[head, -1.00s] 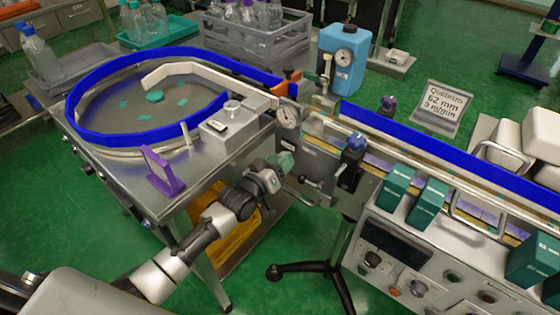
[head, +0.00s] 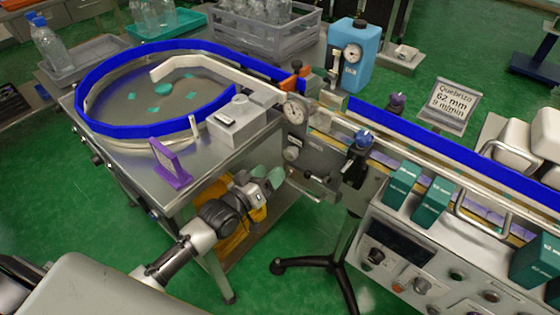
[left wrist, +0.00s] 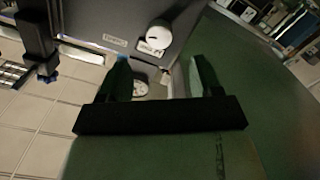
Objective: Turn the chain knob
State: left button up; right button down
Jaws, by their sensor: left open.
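A round pale knob (head: 292,153) sits on the grey plate at the start of the conveyor, below a dial gauge. In the left wrist view a white round knob (left wrist: 158,34) stands out beside small label plates, too blurred to read. I cannot tell for sure which knob is the chain knob. My left gripper (head: 274,177) is open and empty, just left of and below the knob in the head view. In the left wrist view its dark green fingers (left wrist: 160,78) are spread, with the white knob beyond them, near the top. My right gripper is out of view.
A dial gauge (head: 294,109) is above the knob, and a crank handle (head: 318,177) sticks out at its lower right. The steel turntable bench (head: 215,160) is to the left. A control panel (head: 400,262) with several knobs is at the right.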

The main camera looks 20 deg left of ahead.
pick_arm(q)
jog(key=shift+v, duration=1.6)
jog(key=shift+f, duration=0.1)
jog(key=s+a+f+g+y+p, duration=0.15)
jog(key=s+f, duration=0.25)
jog(key=f, duration=0.4)
jog(key=s+a+f+m+g+y+p, duration=0.1)
jog(key=s+a+f+g+y, duration=0.15)
jog(key=f, duration=0.65)
jog(key=s+a+f+g+y+p, duration=0.1)
jog(key=s+f+g+p, duration=0.15)
jog(key=s+f, duration=0.4)
jog(key=s+d+f+m+g, duration=0.1)
jog(key=s+f+g, duration=0.2)
jog(key=s, duration=0.6)
jog(key=s+f+m+g+p, duration=0.1)
jog(key=s+f+g, duration=0.2)
jog(key=s+f, duration=0.4)
jog(key=s+d+f+m+g+y+p, duration=0.1)
jog(key=s+f+g, duration=0.2)
jog(key=s, duration=0.9)
jog(key=shift+d+f, duration=0.3)
jog(key=shift+f, duration=0.65)
jog(key=shift+g, duration=0.25)
jog(key=shift+c, duration=0.3)
